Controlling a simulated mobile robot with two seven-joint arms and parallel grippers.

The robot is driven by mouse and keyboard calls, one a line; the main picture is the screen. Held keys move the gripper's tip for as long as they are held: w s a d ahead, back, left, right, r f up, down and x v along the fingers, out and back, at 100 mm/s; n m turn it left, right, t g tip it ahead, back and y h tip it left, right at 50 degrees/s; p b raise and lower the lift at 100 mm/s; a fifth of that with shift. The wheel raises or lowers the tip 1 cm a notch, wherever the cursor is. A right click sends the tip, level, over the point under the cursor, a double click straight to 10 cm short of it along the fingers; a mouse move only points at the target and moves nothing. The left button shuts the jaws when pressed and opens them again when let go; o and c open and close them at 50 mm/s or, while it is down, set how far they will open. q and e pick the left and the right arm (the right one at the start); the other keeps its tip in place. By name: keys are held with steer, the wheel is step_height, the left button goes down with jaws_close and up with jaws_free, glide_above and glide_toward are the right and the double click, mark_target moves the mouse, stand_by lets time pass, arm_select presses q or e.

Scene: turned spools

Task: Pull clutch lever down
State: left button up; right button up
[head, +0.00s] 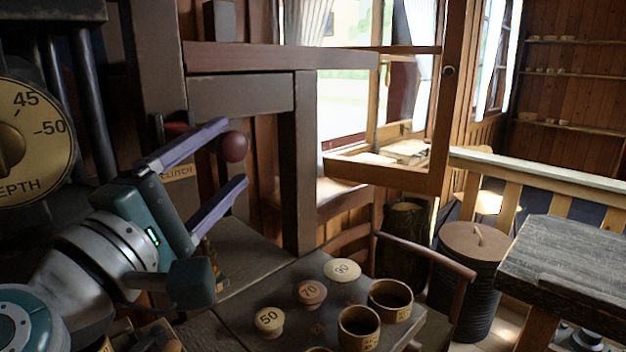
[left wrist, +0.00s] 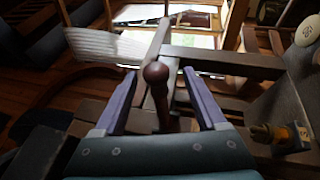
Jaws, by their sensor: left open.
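The clutch lever ends in a dark red round knob (head: 234,147), near a small plate marked CLUTCH (head: 177,172) on the machine. My left gripper (head: 236,152) is open, its two purple fingers spread above and below the knob in the head view. In the left wrist view, the knob (left wrist: 156,73) and its dark shaft stand between the fingertips, with a gap on each side. My gripper hides part of the lever in the head view. My right gripper is not in view.
A dark wooden frame (head: 298,165) stands just behind and right of the knob. A depth dial (head: 30,140) is at the left. Below, a bench holds round pieces marked 50 (head: 269,321), 70 (head: 310,293) and 90 (head: 342,270), beside wooden cups (head: 391,300).

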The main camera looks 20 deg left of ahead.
arm_select(q)
steer(key=shift+b+v, duration=0.5)
steer(key=shift+v, duration=1.55)
steer(key=s+d+f+m+g+h, duration=0.2)
steer(key=d+f+m+g+h, duration=0.2)
steer(key=d+m, duration=0.25)
steer(key=s+d+f+m+g+h, duration=0.35)
steer(key=d+m, duration=0.25)
steer(key=m, duration=0.2)
steer(key=s+a+f+m+g+y, duration=0.3)
steer(key=s+f+g, duration=0.1)
steer(key=s+f, duration=0.15)
steer(key=s+a+f+m+g+y, duration=0.3)
steer(key=s+f+m+g, duration=0.15)
steer(key=s, duration=0.25)
step_height(320, 180, up, 31)
steer(key=g+p, duration=0.1)
steer(key=p, duration=3.1)
steer(key=shift+s+a+y, duration=0.3)
steer(key=shift+a+y, duration=0.05)
steer(key=shift+y, duration=0.1)
